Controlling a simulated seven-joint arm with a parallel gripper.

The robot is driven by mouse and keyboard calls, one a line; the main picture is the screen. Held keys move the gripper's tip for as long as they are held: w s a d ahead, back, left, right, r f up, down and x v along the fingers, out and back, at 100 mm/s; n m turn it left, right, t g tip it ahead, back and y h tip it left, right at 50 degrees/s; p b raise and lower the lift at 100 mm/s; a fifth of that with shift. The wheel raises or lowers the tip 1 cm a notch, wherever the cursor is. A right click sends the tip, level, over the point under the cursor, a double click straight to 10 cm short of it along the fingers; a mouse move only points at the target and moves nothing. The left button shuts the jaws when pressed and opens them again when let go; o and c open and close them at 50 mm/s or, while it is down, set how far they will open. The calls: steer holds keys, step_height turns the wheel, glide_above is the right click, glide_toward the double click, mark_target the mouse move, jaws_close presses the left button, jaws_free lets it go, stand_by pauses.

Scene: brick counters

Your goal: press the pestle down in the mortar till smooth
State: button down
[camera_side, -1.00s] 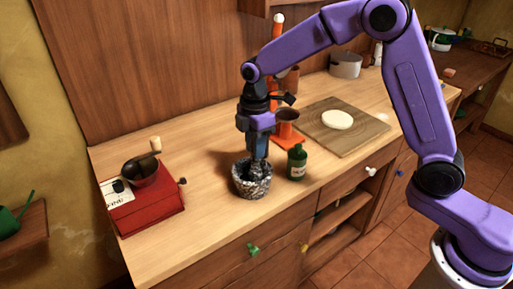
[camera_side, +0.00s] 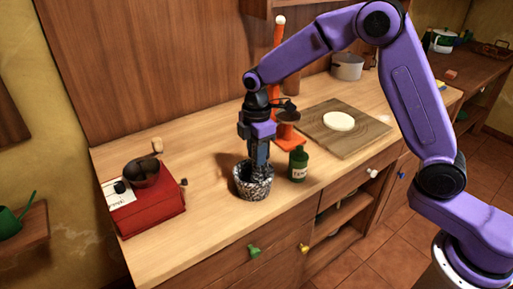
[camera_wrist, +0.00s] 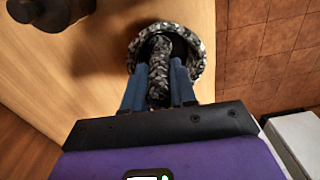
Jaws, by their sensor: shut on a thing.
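The mortar (camera_side: 253,186) is a speckled black-and-white stone bowl standing on the wooden counter. It also shows in the wrist view (camera_wrist: 197,45). The pestle (camera_wrist: 160,62) is of the same speckled stone and runs from between my fingers into the bowl. My gripper (camera_side: 259,163) is above the mortar, pointing down, and is shut on the pestle. In the wrist view its blue fingers (camera_wrist: 160,85) lie on both sides of the pestle. The pestle's lower end is inside the mortar; its contents are too dark to tell.
A green bottle (camera_side: 298,165) stands close to the right of the mortar. An orange stand (camera_side: 288,136) is behind it. A board (camera_side: 362,139) with a pale round piece (camera_side: 339,121) lies further right. A red grinder (camera_side: 147,207) is at left. Counter between grinder and mortar is clear.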

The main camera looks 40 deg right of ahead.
steer(key=shift+r, duration=1)
steer(key=shift+f, duration=0.15)
steer(key=shift+f, duration=0.85)
steer(key=shift+r, duration=0.1)
steer(key=shift+r, duration=0.9)
steer(key=shift+w+a, duration=0.1)
steer(key=shift+a, duration=0.05)
steer(key=shift+w+a, duration=0.35)
steer(key=shift+a, duration=0.5)
